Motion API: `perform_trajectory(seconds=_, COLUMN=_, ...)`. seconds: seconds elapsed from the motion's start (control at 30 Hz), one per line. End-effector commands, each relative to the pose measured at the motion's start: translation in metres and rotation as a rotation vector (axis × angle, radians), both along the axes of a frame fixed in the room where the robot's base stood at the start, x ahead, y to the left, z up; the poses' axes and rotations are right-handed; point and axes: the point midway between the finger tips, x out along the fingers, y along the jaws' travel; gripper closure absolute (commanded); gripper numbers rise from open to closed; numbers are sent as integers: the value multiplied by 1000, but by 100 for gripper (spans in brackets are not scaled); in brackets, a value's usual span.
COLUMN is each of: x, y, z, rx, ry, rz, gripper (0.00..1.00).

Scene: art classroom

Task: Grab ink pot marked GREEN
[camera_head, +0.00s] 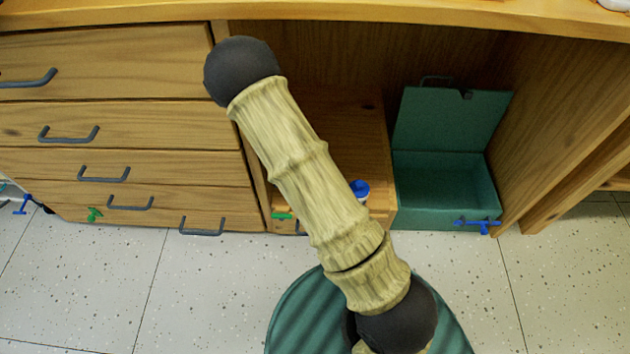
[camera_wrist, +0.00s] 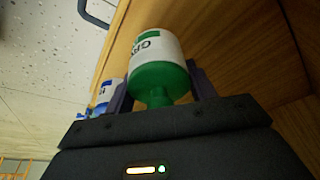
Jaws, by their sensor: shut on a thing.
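The ink pot with a green lower part and a white label (camera_wrist: 155,47) is between the two fingers of my gripper (camera_wrist: 160,88) in the wrist view. The label's visible letters start with "GR", upside down in this picture; the rest is cut off by the pot's curve. The fingers are shut on the pot's sides. A blue and white pot (camera_wrist: 105,92) stands just left of the left finger; its blue top (camera_head: 359,187) shows in the head view. My arm hides the gripper and the held pot there.
A low wooden cabinet (camera_head: 345,125) stands under the desk, with a green piece (camera_head: 283,215) at its front edge. An open teal box (camera_head: 445,185) is on its right. Drawers (camera_head: 110,125) with grey handles fill the left. Speckled floor (camera_head: 200,290) lies in front.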

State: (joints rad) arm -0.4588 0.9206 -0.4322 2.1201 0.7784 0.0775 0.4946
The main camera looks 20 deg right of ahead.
Motion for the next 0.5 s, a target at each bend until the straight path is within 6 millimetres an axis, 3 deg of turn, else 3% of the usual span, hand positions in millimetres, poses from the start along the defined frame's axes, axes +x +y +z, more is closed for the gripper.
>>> perform_trajectory(seconds=0.03, x=1, y=0, z=16, rx=0, ry=-2, rz=1, gripper=77)
perform_trajectory(seconds=0.2, x=0, y=0, z=46, rx=0, ry=-2, rz=1, gripper=77)
perform_trajectory(seconds=0.5, x=0, y=0, z=76, rx=0, ry=-1, rz=0, gripper=77)
